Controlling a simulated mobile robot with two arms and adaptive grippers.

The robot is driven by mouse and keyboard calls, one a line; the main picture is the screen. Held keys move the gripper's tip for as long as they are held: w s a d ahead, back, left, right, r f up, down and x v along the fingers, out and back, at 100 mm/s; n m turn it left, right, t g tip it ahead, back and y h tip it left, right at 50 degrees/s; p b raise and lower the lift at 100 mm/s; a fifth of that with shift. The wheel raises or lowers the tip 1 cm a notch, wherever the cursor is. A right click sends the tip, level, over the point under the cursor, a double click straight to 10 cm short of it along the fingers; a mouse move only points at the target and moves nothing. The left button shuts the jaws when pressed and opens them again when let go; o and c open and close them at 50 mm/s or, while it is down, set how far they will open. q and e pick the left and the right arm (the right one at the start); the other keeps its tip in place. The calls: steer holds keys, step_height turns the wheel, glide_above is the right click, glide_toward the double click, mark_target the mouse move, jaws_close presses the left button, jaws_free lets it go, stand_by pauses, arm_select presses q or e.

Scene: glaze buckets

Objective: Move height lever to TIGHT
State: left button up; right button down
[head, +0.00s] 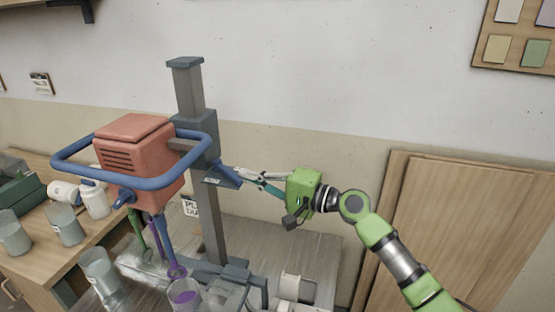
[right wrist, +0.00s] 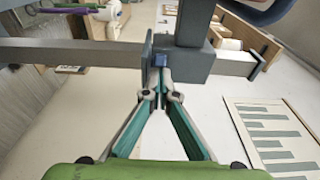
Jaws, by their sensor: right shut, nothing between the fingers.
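The height lever (head: 226,176) is a short blue bar on the grey carriage (head: 196,140) of the mixer's column; it slopes down to the right. My right gripper (head: 242,175) is at the lever's outer end, its fingers shut with nothing between them. In the right wrist view the closed fingertips (right wrist: 161,90) meet just in front of the blue lever end (right wrist: 160,61), beside the dark carriage (right wrist: 184,60). I cannot tell whether they touch it. A small label below the lever is too small to read. My left gripper is not in view.
The mixer has a red motor housing (head: 136,158) inside a blue ring handle (head: 75,177). Buckets and jars stand on the wooden bench (head: 60,262) at left. Wooden boards (head: 455,225) lean at right.

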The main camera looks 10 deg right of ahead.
steer(key=shift+s+a+f, duration=0.1)
steer(key=shift+s+a, duration=0.25)
steer(key=shift+a, duration=0.15)
stand_by(0.4)
